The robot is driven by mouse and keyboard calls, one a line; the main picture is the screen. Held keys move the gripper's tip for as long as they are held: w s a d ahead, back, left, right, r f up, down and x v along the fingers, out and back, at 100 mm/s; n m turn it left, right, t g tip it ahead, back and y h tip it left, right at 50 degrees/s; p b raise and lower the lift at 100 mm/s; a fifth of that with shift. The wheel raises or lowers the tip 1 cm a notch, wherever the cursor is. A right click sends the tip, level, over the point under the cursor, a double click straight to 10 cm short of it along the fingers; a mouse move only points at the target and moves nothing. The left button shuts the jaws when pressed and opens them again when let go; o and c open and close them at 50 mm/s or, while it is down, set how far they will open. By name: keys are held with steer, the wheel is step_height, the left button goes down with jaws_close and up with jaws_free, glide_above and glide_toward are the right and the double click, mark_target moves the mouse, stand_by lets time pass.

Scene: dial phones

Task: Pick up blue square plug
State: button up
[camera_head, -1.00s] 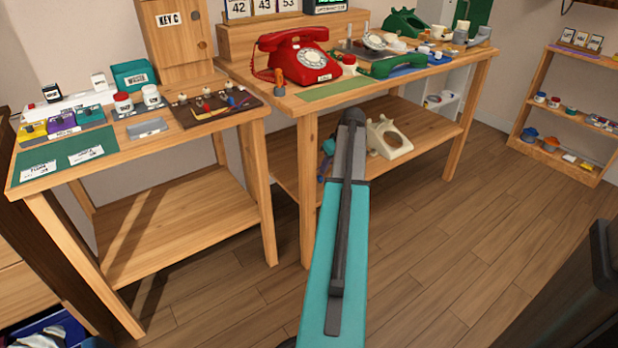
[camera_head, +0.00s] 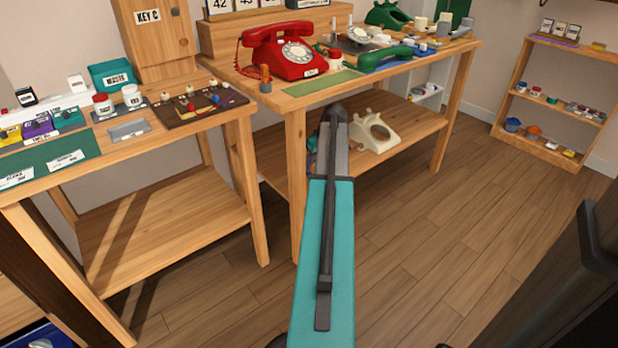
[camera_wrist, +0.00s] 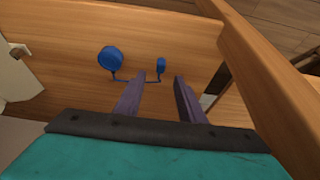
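On the left bench's dark brown board (camera_head: 180,116) stand several small coloured pieces. One of them is a small blue piece (camera_head: 214,98) near the board's right end; it is too small to tell whether it is a square plug. My gripper (camera_wrist: 159,76) is open and empty in the wrist view, its two fingers apart. Beyond its fingertips, a blue round piece (camera_wrist: 111,56) and a smaller blue piece (camera_wrist: 160,64), joined by a thin blue line, lie against a wooden surface. My gripper is well away from the brown board. In the head view my arm hides the fingertips.
A red phone (camera_head: 290,52) and a green handset (camera_head: 385,58) are on the right bench. A cream phone part (camera_head: 372,133) is on its lower shelf. A grey tray (camera_head: 128,130) lies left of the brown board. The floor (camera_head: 430,240) at the right is open.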

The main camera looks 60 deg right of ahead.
steer(key=shift+w+f, duration=0.1)
steer(key=shift+f, duration=0.15)
steer(key=shift+b+x, duration=1.15)
steer(key=shift+x, duration=0.45)
steer(key=shift+b+x, duration=0.45)
steer(key=shift+x, duration=0.55)
jaws_close()
